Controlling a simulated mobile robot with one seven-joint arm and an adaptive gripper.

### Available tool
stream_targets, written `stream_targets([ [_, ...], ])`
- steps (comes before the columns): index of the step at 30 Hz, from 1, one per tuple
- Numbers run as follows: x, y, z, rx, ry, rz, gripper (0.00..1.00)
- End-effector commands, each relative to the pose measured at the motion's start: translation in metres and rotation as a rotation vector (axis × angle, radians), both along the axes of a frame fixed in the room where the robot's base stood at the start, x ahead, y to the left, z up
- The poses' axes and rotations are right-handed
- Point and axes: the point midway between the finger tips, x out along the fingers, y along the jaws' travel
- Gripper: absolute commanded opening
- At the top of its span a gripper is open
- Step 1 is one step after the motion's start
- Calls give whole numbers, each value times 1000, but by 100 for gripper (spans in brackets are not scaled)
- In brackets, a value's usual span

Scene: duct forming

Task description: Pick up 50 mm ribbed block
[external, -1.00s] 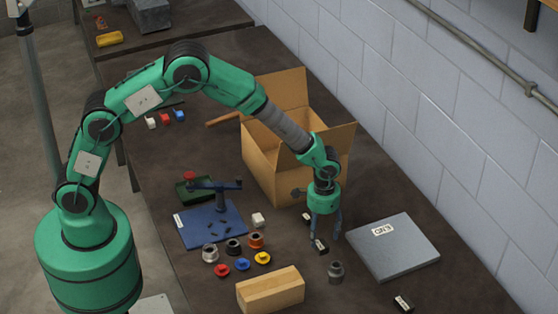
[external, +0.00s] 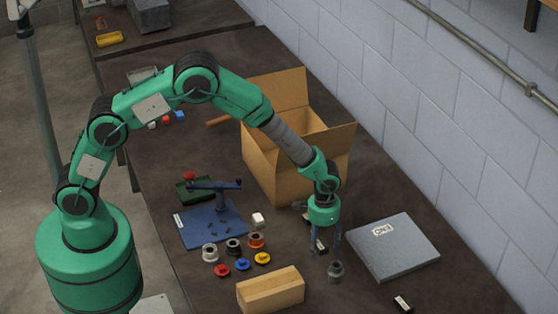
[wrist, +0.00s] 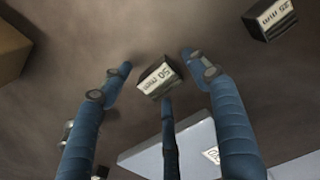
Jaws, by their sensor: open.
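The 50 mm block (wrist: 160,78) is a small dark block with a white "50 mm" label. In the wrist view it lies on the table between the tips of my gripper (wrist: 160,82), with gaps seen at either side. My gripper has three blue fingers, spread open and empty. In the external view my gripper (external: 326,247) points down over the table, and the block (external: 320,246) is partly hidden behind the fingers. Whether the third finger touches the block is unclear.
A second labelled block (wrist: 270,18) lies apart. An open cardboard box (external: 262,165) stands behind. A wooden block (external: 270,290) and several spools lie to the left.

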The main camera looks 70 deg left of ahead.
Motion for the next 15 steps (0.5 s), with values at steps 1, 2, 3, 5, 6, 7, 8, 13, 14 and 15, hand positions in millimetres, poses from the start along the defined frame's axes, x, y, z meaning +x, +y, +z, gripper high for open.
stream_targets([
  [1, 0, 0, 0, 0, 0, 0, 61],
  [2, 0, 0, 0, 0, 0, 0, 61],
  [3, 0, 0, 0, 0, 0, 0, 61],
  [5, 0, 0, 0, 0, 0, 0, 61],
  [6, 0, 0, 0, 0, 0, 0, 61],
  [7, 0, 0, 0, 0, 0, 0, 61],
  [8, 0, 0, 0, 0, 0, 0, 61],
  [13, 0, 0, 0, 0, 0, 0, 37],
  [14, 0, 0, 0, 0, 0, 0, 31],
  [15, 0, 0, 0, 0, 0, 0, 23],
])
